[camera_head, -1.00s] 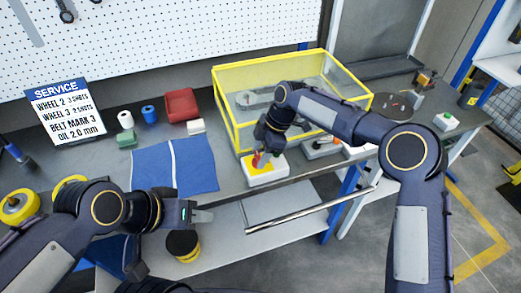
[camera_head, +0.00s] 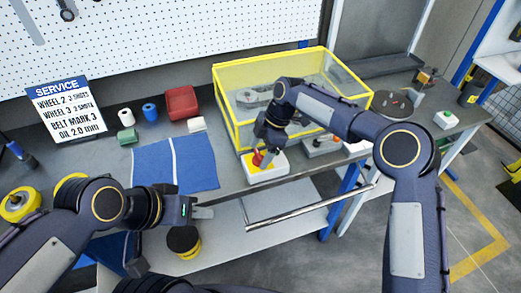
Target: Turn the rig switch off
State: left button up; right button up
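The rig switch appears as a red knob (camera_head: 257,158) on a yellow and white box (camera_head: 266,172) at the front of the bench, before the yellow-framed clear enclosure. My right gripper (camera_head: 265,154) points down at the knob and partly covers it. Its fingers are too small and too hidden to tell whether they grip the knob or only stand beside it. My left gripper (camera_head: 203,208) is in front of the bench edge, away from the switch. Its fingers point right, and nothing shows between them.
The yellow-framed enclosure (camera_head: 222,98) stands right behind the switch box. A blue mat (camera_head: 193,171) lies to the left. A metal bar (camera_head: 310,212) runs along the bench front.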

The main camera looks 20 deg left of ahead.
jog(key=b+v, duration=0.1)
jog(key=v, duration=0.6)
jog(key=shift+r, duration=0.4)
jog(key=shift+w+d, duration=0.1)
